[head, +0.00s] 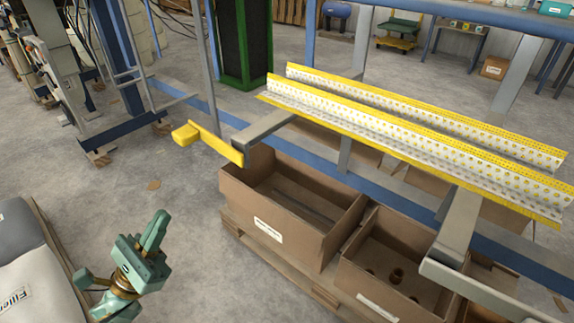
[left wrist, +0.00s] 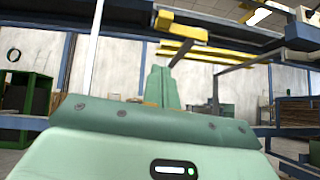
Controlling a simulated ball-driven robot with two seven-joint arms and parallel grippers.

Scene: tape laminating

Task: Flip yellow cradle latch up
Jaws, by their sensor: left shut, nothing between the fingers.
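The yellow cradle latch (head: 215,144) is a flat bar with a block-like knob (head: 185,134) at its far left end. It sits at the left end of a grey cradle arm (head: 262,129) and lies along the frame rather than pointing up. In the left wrist view, the latch (left wrist: 180,26) shows above the fingers. My left gripper (head: 158,226) is shut and empty, fingers pointing up, in front of the latch and apart from it. Its closed fingers also show in the left wrist view (left wrist: 162,84). My right gripper is not in view.
Long perforated yellow-and-white rails (head: 400,133) rest on the cradle arms. Open cardboard boxes (head: 262,222) stand on a pallet below them. A blue beam (head: 400,203) runs beneath the rails. Grey sacks (head: 30,262) lie at lower left. Floor between gripper and latch is clear.

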